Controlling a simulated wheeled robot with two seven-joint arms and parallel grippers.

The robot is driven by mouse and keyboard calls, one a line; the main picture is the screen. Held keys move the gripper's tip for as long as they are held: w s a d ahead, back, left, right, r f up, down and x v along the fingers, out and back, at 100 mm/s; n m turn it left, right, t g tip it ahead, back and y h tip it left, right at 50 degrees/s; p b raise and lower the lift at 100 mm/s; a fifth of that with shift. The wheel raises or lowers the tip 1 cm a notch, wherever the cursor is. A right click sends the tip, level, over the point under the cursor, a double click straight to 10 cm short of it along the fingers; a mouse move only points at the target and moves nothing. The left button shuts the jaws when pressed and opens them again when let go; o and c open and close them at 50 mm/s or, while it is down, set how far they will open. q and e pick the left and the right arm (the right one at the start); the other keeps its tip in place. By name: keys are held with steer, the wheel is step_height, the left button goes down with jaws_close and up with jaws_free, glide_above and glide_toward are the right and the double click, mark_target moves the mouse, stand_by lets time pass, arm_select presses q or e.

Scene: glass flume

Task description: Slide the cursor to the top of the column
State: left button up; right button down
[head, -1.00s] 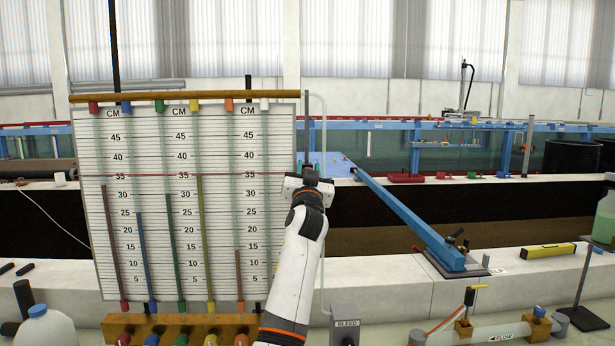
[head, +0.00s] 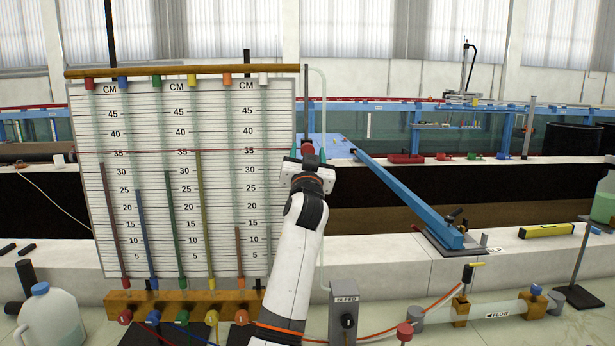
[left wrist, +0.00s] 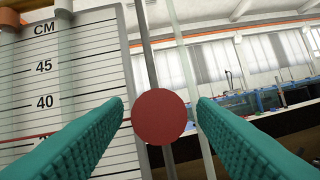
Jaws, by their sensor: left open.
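The manometer board (head: 185,215) stands upright on the left, with coloured liquid columns and a CM scale. The cursor is a thin red line (head: 200,150) across it at about 35, with a round red knob (head: 308,149) at the board's right edge. My left gripper (head: 308,154) is open at the knob, one teal finger on each side. In the left wrist view the red knob (left wrist: 159,116) sits between the open fingers, with gaps on both sides. A grey vertical rod (left wrist: 146,60) runs up behind it. My right gripper is not in view.
A wooden bar (head: 180,71) with coloured caps tops the board. A clear tube (head: 324,100) runs just right of the rod. A blue beam (head: 410,197) slopes down to the right.

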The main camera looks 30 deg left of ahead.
arm_select(q)
steer(key=b+v, duration=0.2)
steer(key=v, duration=0.6)
steer(key=shift+s, duration=0.25)
steer(key=shift+d+f, duration=0.1)
steer(key=shift+f, duration=0.05)
